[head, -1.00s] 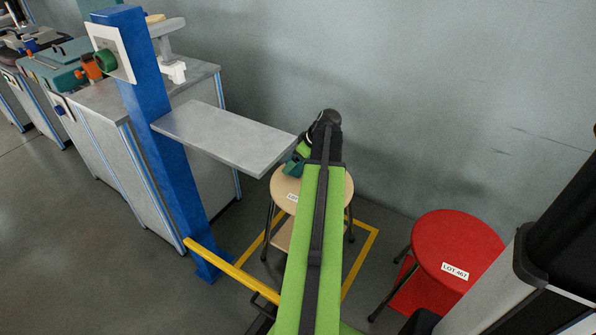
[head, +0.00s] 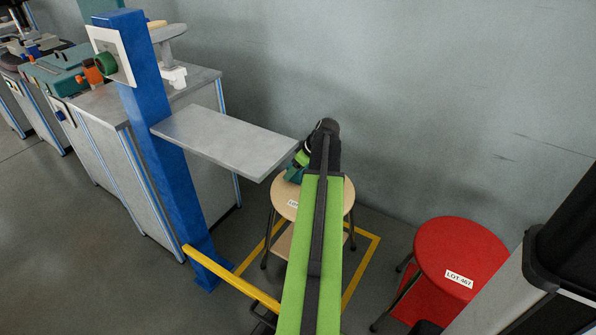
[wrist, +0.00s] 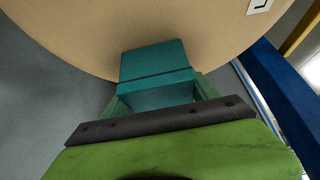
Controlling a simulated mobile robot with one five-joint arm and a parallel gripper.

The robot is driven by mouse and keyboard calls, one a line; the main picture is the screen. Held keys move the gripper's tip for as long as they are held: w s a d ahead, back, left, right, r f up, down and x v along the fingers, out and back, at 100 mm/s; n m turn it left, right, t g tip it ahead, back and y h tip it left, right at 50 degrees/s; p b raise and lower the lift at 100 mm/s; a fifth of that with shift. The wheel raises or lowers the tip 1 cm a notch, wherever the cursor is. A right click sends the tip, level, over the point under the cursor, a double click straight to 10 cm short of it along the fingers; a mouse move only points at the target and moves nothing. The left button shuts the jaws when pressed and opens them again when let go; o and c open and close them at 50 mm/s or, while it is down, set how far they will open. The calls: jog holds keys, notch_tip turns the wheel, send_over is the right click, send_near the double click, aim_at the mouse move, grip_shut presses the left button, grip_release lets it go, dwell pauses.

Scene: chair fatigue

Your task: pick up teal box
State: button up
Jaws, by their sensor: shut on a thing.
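The teal box (wrist: 153,62) is between the green fingers of my gripper (wrist: 158,92) in the wrist view, with the pale round seat of a stool (wrist: 215,30) behind it. My gripper is shut on the box. In the head view the teal box (head: 293,174) shows partly at the back left of the stool seat (head: 335,195), below my gripper (head: 299,164). My arm hides part of the stool. I cannot tell whether the box touches the seat.
A grey shelf (head: 225,138) on a blue post (head: 165,150) juts out close to the left of my gripper. The wall (head: 430,90) is behind the stool. A red stool (head: 455,250) stands to the right. A yellow bar (head: 232,278) crosses low at the front left.

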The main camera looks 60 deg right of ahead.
jog(key=shift+r+p, duration=0.55)
notch_tip(320, 180, up, 4)
jog(key=p, duration=0.4)
jog(key=s+d+r+p, duration=0.3)
jog(key=s+r+p, duration=0.3)
jog(key=s, duration=0.5)
jog(key=shift+d, duration=0.35)
jog(key=shift+s+d, duration=0.1)
jog(key=shift+s, duration=0.05)
